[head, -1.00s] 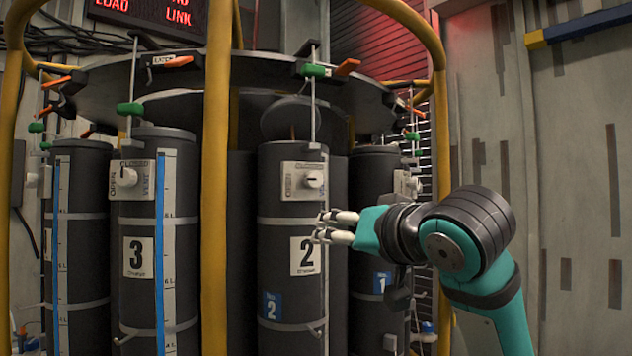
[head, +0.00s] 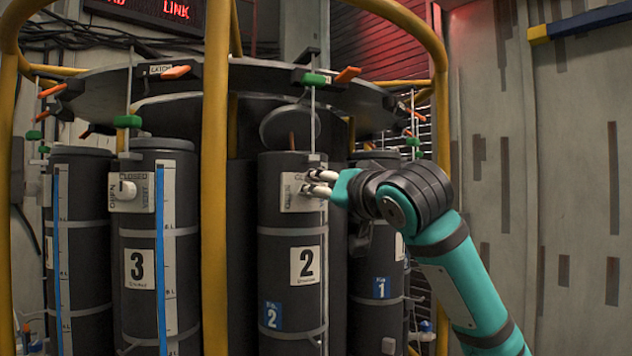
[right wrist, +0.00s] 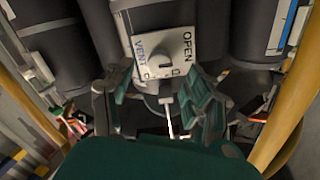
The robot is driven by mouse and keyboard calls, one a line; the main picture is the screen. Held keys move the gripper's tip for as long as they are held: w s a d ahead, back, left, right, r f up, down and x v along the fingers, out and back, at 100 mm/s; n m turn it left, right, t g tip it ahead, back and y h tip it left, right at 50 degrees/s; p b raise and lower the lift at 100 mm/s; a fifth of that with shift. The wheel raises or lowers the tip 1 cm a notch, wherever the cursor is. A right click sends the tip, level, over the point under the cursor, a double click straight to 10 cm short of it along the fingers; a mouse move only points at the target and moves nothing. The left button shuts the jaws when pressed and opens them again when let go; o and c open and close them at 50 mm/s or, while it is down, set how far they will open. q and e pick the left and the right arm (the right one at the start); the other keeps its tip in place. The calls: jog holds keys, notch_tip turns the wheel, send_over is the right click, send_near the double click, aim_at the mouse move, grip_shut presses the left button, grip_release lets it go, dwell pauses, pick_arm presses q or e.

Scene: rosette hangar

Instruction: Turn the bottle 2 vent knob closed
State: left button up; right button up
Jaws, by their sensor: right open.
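Bottle 2 (head: 291,240) is a dark upright cylinder with a white "2" label. Its pale vent plate (head: 288,196) is near the top. In the head view my right gripper (head: 318,184) is in front of the plate's right part and hides the vent knob. In the right wrist view the white knob (right wrist: 154,64) shows on the plate (right wrist: 177,46), which reads "VENT" and "OPEN". My right gripper (right wrist: 158,84) is open there, its fingers either side below the knob. I cannot tell whether they touch it. My left gripper is out of view.
Bottle 3 (head: 138,270), with its own vent knob (head: 124,190), stands left. Bottle 1 (head: 377,260) stands right, partly behind my arm. A yellow post (head: 215,180) rises left of bottle 2. A green clip (head: 313,78) and rod hang above bottle 2.

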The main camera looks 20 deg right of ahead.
jog(key=shift+w+a+p, duration=0.2)
jog(key=shift+w+p, duration=0.5)
jog(key=shift+w, duration=1.65)
grip_shut()
